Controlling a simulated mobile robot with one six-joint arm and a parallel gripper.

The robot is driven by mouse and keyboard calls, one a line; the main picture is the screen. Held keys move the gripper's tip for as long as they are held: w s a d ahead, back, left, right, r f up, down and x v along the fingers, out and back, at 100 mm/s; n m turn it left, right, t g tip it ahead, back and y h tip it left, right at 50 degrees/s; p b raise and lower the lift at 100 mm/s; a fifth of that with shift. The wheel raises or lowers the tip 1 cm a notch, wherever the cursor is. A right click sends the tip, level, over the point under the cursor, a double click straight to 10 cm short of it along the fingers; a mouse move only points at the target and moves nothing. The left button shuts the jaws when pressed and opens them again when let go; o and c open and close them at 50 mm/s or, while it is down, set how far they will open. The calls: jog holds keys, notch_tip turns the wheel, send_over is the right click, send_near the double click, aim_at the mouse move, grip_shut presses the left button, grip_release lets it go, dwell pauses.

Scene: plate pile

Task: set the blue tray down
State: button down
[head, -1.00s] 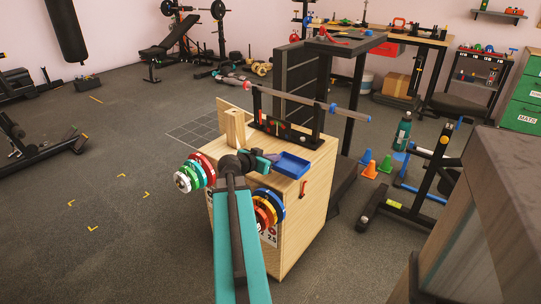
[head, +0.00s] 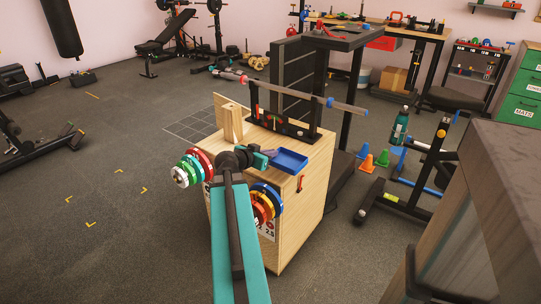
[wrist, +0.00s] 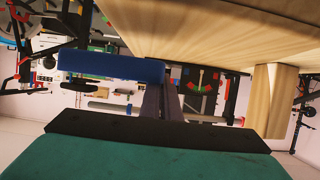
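The blue tray (head: 290,161) is a small, shallow, open tray at the right side of the wooden box top (head: 318,150) in the head view. It looks empty and about level. My gripper (head: 270,154) reaches in from the left and meets the tray's left end. In the wrist view, which looks upside down, the dark fingers (wrist: 164,88) lie together at the end of the blue tray (wrist: 108,66). They appear shut on it, though the exact grip is small and partly hidden. I cannot tell whether the tray's underside touches the box top.
A black rack holding a long bar (head: 290,90) stands behind the tray on the box. A wooden upright (head: 232,122) is at the back left. Coloured weight plates (head: 190,168) hang on the box's left, with more plates (head: 266,203) in front.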

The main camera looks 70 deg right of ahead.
jog(key=w+a+r+n+t+y, duration=0.1)
jog(key=w+a+n+t, duration=0.3)
jog(key=w+a, duration=0.6)
jog(key=w+a+r+n+t+y, duration=0.1)
jog(key=w+a+n+t, duration=0.4)
jog(key=w, duration=0.9)
jog(key=w+a+r+n+t, duration=0.1)
jog(key=w+a+n+t, duration=0.15)
jog(key=w+a, duration=0.8)
jog(key=w+a+r+n+t+y, duration=0.1)
jog(key=w+a+r+n+y, duration=0.2)
jog(key=w+a, duration=0.3)
jog(key=w+a+r+n+t+y, duration=0.2)
jog(key=w+a, duration=0.4)
jog(key=a, duration=1.1)
jog(key=w+a+r+n+t+y, duration=0.2)
jog(key=w+a+r+n+y, duration=0.2)
jog(key=a, duration=0.8)
jog(key=shift+w+a+r+y, duration=0.25)
jog(key=shift+w+r+y, duration=0.6)
jog(key=shift+w+y, duration=0.15)
